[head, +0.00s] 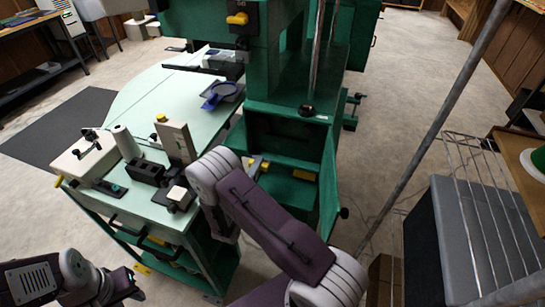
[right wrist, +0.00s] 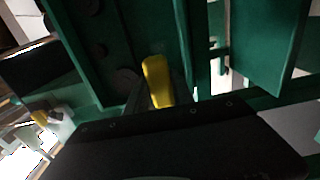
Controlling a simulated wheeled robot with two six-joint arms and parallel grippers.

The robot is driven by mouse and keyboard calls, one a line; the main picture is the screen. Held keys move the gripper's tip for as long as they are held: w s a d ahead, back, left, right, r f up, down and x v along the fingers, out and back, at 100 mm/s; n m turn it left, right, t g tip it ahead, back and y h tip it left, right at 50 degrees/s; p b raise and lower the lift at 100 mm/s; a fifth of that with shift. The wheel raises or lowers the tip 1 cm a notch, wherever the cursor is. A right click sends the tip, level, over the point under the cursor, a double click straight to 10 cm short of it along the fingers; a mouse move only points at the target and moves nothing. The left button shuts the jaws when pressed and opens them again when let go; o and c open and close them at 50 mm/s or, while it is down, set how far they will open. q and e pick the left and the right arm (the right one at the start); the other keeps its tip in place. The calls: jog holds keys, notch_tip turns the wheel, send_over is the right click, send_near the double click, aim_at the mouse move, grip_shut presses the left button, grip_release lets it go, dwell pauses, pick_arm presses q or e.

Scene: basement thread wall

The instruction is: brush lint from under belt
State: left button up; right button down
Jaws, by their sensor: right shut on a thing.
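A green machine (head: 262,110) stands mid-view with its lower cabinet open and the door (head: 328,190) swung out to the right. My right arm reaches to this opening. My right gripper (head: 252,168) is at the cabinet's left side, partly hidden by the arm. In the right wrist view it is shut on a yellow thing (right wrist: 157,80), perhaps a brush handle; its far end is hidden. Dark green panels and round dark parts surround it in that view. I cannot make out belt or lint. My left gripper (head: 128,285) is low at left, apart from the table; its jaws are unclear.
A wire rack (head: 490,210) and slanted pole (head: 440,120) stand at right. The floor beyond is clear.

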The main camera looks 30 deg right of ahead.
aim_at(270, 143)
jog(key=b+x, duration=0.1)
jog(key=x, duration=0.5)
jog(key=shift+w+d+b, duration=0.25)
jog(key=shift+b, duration=0.1)
jog(key=shift+b+x, duration=0.35)
jog(key=shift+x, duration=0.65)
dwell(0.3)
